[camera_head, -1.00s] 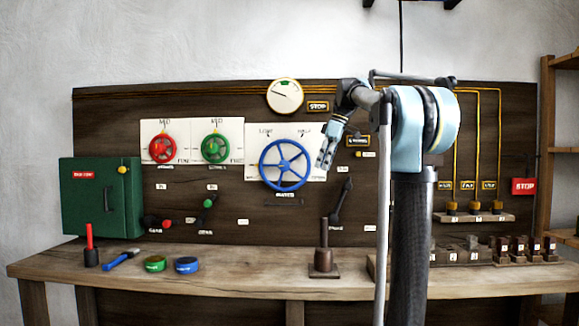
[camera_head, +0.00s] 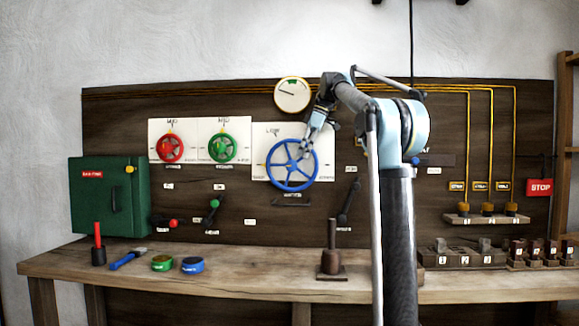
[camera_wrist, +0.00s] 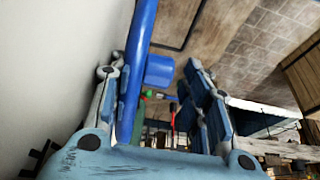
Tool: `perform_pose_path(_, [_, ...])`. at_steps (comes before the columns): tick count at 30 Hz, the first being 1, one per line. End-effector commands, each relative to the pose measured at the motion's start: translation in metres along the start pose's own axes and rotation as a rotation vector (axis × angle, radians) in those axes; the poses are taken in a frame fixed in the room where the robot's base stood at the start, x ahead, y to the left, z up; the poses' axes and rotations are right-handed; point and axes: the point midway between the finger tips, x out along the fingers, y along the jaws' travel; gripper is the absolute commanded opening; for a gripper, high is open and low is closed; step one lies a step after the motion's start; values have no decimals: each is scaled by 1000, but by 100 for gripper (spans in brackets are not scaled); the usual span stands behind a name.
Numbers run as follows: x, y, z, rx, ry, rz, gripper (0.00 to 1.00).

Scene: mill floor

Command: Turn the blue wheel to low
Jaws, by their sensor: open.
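The blue wheel (camera_head: 268,167) is a large spoked handwheel on a white plate (camera_head: 259,135) on the dark board. The word "LOW" shows at the plate's upper left; my arm covers part of its right side. My gripper (camera_head: 304,154) is at the wheel's upper right rim. In the wrist view the blue rim (camera_wrist: 134,70) runs between the fingers of my gripper (camera_wrist: 150,82), close to the left finger, with a blue block on its right side. The fingers are apart. I cannot tell whether either touches the rim.
Smaller red (camera_head: 170,148) and green (camera_head: 222,147) wheels sit to the left, and a round gauge (camera_head: 292,95) is above. A dark lever (camera_head: 347,204) is below right. The bench (camera_head: 250,272) holds several small items.

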Motion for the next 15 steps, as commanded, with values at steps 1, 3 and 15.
perform_pose_path(1, [4,-1,-10,-4,0,-1,43])
perform_pose_path(3, [9,0,-21,-4,0,0,43])
perform_pose_path(15, [54,0,-33,0,0,0,43])
